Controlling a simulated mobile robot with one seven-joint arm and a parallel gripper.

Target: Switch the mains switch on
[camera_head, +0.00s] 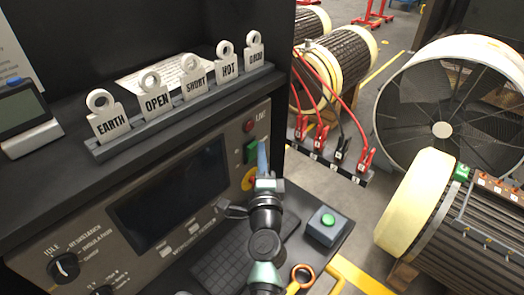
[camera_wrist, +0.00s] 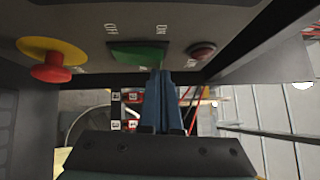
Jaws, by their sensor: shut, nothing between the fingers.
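The mains switch is a green rocker (camera_wrist: 138,54) on the dark panel. In the wrist view it lies between the upside-down labels OFF, on the left, and ON, on the right. In the head view part of the green switch (camera_head: 251,152) shows beside my fingers. My gripper (camera_wrist: 163,74) is shut and empty, with blue fingers. Its tips are at the ON end of the rocker and cover part of it; I cannot tell whether they touch. In the head view my gripper (camera_head: 263,148) points up at the panel's right side.
A red stop button (camera_wrist: 50,72) on a yellow base is beside the switch. A dull red lamp (camera_wrist: 203,50) is on the other side. A shelf rail (camera_head: 180,115) with several tags overhangs the panel. A green push-button box (camera_head: 327,226) stands on the desk at right.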

